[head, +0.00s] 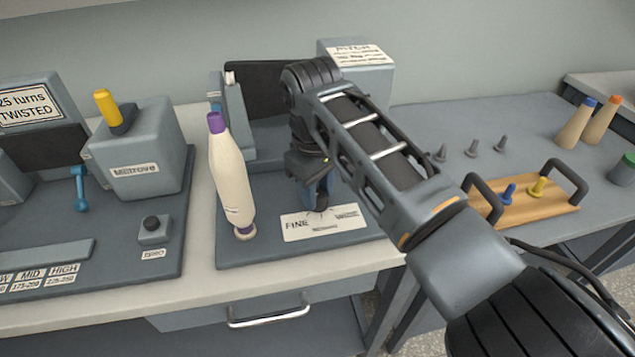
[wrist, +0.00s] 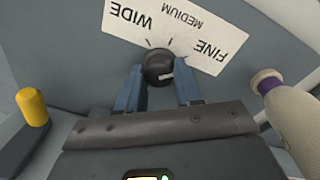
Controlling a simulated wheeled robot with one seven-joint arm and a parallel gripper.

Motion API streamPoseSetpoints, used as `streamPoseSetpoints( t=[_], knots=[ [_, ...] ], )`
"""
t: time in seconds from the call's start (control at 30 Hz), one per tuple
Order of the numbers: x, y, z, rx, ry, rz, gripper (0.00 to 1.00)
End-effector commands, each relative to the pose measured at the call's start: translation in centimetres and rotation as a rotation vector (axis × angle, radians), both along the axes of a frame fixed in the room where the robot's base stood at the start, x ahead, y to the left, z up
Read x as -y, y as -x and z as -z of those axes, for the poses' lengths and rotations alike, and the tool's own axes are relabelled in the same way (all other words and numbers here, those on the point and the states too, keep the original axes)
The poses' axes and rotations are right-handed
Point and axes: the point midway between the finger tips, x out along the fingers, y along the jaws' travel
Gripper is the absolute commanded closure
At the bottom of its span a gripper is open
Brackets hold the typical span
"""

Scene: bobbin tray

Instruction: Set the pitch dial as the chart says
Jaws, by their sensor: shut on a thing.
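The pitch dial is a round dark knob (wrist: 157,64) on a white label plate (wrist: 125,19) marked WIDE, MEDIUM and FINE. My gripper (wrist: 159,86) is shut on the knob, one blue finger on each side. A pale mark shows on the knob's lower right edge in the wrist view; which word it points to is hard to tell. In the head view my gripper (head: 318,197) hides the knob, and FINE reads on the plate (head: 297,228). A white chart headed PITCH (head: 357,57) is on the grey box behind; its smaller lines are too small to read.
A cream bobbin with purple ends (head: 231,178) stands close left of my gripper. Left is a Millrove machine (head: 140,150) with a yellow lever (head: 107,106). Right are a wooden tray (head: 527,212) with handles, several grey pegs and two cones (head: 575,122).

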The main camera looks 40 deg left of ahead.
Motion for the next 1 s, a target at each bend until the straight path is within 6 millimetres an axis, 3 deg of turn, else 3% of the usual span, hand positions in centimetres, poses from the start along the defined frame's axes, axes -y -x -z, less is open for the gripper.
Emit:
streamPoseSetpoints(
  t=[0.57,0.6,0.83,1.0],
  knots=[
    [-0.03,-0.05,-0.05,0.002,-0.001,0.033,0.95],
    [-0.03,-0.05,-0.05,0.002,-0.001,0.033,0.62],
    [-0.02,-0.04,-0.04,0.001,0.0,0.033,0.4],
    [-0.02,-0.02,-0.02,0.001,0.0,0.033,0.39]
  ],
)
